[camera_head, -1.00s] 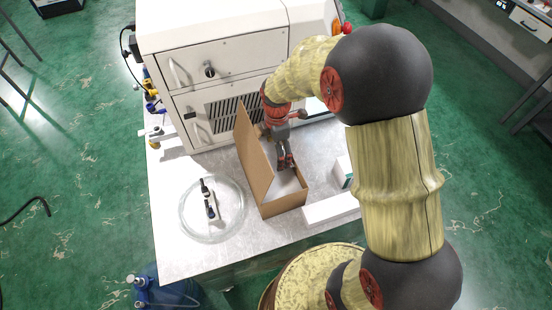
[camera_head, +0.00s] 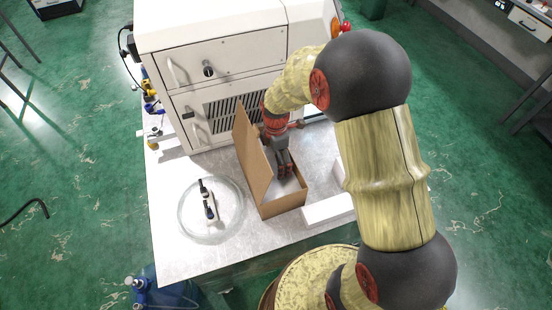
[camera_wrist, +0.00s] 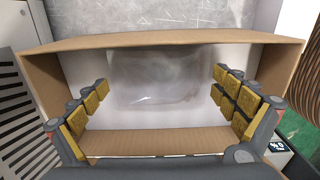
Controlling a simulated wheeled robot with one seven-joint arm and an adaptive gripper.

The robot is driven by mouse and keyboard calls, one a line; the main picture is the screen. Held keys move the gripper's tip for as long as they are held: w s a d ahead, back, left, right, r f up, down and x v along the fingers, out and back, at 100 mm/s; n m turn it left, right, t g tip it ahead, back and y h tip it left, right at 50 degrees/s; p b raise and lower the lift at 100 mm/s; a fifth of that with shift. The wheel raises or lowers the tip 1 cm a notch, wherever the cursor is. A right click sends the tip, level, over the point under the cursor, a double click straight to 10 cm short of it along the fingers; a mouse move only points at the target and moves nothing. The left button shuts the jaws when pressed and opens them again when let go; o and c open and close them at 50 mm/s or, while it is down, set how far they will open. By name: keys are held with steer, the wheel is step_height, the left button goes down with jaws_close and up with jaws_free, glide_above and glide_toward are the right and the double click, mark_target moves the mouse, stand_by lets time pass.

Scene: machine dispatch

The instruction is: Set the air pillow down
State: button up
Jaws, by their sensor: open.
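The air pillow (camera_wrist: 155,78) is a clear, see-through pouch lying inside an open cardboard box, seen in the wrist view. The box (camera_head: 283,206) stands on the table with its brown flap (camera_head: 252,155) raised on the left side; its rim also shows in the wrist view (camera_wrist: 160,39). My gripper (camera_head: 284,176) reaches down into the box. In the wrist view its yellow-padded fingers (camera_wrist: 160,105) are spread wide, one on each side of the pillow, with a gap between them and nothing held. In the head view the pillow is hard to make out.
A white machine (camera_head: 220,65) stands behind the box. A coiled clear hose (camera_head: 183,225) with a dark-and-white fitting (camera_head: 209,207) lies left of the box. A flat white item (camera_head: 328,209) lies to the right. The table's front left (camera_head: 185,262) is bare.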

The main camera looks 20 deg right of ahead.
steer(key=shift+r, duration=0.1)
steer(key=s+r+m+t+p, duration=0.1)
steer(key=s+r+m+p, duration=0.2)
steer(key=r, duration=1.7)
steer(key=s+r+m+t, duration=0.2)
steer(key=s+r+m, duration=0.4)
steer(key=s, duration=0.3)
steer(key=s+r+m+t, duration=0.2)
steer(key=s+r+m, duration=0.4)
steer(key=s+m, duration=0.3)
steer(key=shift+s+t+b, duration=0.25)
steer(key=shift+t+b, duration=0.05)
steer(key=shift+b, duration=0.05)
step_height(320, 180, down, 3)
steer(key=b, duration=0.3)
steer(key=shift+f, duration=0.1)
